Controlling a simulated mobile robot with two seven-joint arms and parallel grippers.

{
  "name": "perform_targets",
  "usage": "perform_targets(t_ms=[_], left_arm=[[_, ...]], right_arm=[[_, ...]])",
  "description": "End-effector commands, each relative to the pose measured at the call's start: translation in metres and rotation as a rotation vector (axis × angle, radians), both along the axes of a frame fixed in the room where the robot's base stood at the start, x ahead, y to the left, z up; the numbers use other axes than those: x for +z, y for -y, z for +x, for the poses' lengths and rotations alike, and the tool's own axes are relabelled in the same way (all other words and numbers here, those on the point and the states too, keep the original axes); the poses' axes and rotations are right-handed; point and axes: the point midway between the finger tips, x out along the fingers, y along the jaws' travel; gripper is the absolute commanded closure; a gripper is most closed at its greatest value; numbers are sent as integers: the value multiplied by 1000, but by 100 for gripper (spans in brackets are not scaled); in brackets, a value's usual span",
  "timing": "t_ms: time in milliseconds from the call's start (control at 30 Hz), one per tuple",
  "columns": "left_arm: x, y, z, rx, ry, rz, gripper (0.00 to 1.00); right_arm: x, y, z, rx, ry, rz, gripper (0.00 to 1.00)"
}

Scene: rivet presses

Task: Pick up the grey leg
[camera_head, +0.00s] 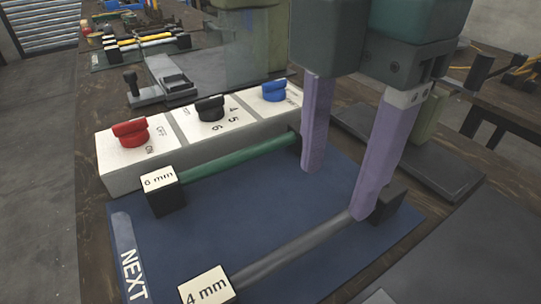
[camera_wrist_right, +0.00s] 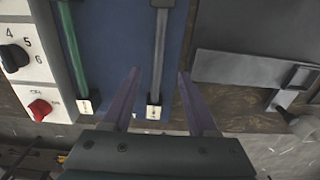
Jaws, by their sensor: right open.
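The grey leg (camera_head: 305,245) lies across the front of the blue mat, with a block labelled "4 mm" (camera_head: 206,286) at its near end and a dark block at its far end. In the right wrist view the grey leg (camera_wrist_right: 158,55) runs lengthwise between the two finger tips. My right gripper (camera_head: 338,193) is open and empty, with purple fingers pointing down over the far part of the mat. One finger covers part of the leg's far end in the head view. I cannot tell the height of the tips above the leg. My left gripper is not in view.
A green leg (camera_head: 235,155) with a "6 mm" block (camera_head: 161,190) lies behind, along a control box (camera_head: 150,174) with red, black and blue knobs. The blue mat (camera_head: 245,215) is bare between the legs. A dark plate (camera_head: 440,165) lies to the right.

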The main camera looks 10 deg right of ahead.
Motion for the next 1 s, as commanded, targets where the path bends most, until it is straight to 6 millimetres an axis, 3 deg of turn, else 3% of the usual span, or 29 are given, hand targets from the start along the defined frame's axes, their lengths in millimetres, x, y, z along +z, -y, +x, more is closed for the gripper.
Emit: perform_targets(t_ms=[300, 467, 700, 967, 1000], left_arm=[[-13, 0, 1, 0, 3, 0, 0], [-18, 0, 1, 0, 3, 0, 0], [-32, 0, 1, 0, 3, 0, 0], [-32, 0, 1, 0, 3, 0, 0], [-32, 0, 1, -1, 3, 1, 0]], right_arm=[[-43, 0, 0, 0, -2, -2, 41], [-56, 0, 1, 0, -2, -1, 41], [-94, 1, 3, -1, -2, -2, 41], [-97, 0, 3, 1, 1, 0, 41], [-97, 0, 3, 1, 1, 0, 46]])
